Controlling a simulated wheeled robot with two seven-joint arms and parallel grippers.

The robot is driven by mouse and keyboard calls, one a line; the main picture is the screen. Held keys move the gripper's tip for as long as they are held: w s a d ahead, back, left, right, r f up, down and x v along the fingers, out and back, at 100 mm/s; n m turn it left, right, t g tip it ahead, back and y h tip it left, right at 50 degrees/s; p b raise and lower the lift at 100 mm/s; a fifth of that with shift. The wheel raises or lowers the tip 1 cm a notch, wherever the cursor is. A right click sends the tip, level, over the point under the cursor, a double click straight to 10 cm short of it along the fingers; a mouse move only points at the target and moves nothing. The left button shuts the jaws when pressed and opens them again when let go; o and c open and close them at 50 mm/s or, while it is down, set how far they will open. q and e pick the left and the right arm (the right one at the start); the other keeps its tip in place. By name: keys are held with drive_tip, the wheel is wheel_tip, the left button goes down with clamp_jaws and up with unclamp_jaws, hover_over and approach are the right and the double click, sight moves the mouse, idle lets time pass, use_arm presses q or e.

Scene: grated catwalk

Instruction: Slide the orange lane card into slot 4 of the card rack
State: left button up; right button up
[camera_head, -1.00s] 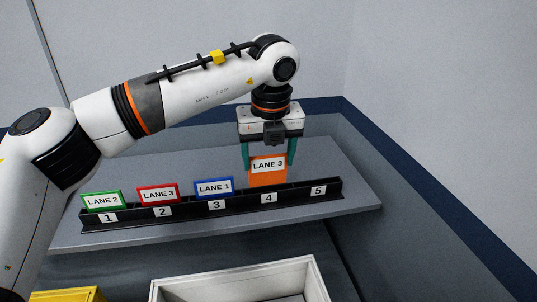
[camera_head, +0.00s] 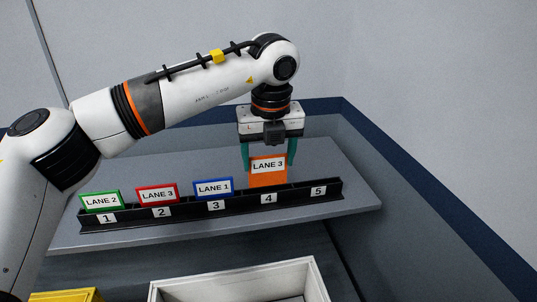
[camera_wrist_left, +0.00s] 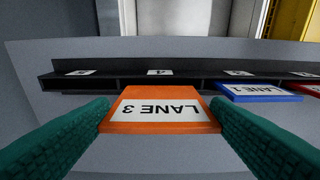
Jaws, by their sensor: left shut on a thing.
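The orange lane card (camera_head: 268,178), labelled LANE 3, is held upright between the green fingers of my left gripper (camera_head: 269,160). The gripper is shut on the card's side edges from above. The black card rack (camera_head: 215,210) stands on a grey shelf, with slots numbered 1 to 5. The card is over slot 4, in line with the number 4 label (camera_head: 268,198), and stands higher than the other cards. In the left wrist view the card (camera_wrist_left: 160,125) lines up with the 4 label (camera_wrist_left: 159,72). I cannot tell whether its lower edge is inside the slot. My right gripper is out of view.
A green card (camera_head: 101,200) stands in slot 1, a red card (camera_head: 158,194) in slot 2 and a blue card (camera_head: 214,188) in slot 3. Slot 5 is empty. A white bin (camera_head: 235,277) and a yellow bin (camera_head: 65,295) are below the grey shelf (camera_head: 345,208).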

sight(268, 180)
use_arm(q)
drive_tip(key=shift+f, duration=0.1)
drive_tip(key=shift+f+b, duration=1.9)
drive_tip(key=o, duration=1.7)
drive_tip(key=shift+c, duration=0.2)
drive_tip(key=shift+o, duration=0.3)
drive_tip(key=shift+r, duration=0.15)
wheel_tip(268, 180, up, 8)
drive_tip(key=p, duration=0.4)
drive_tip(key=shift+p, duration=0.3)
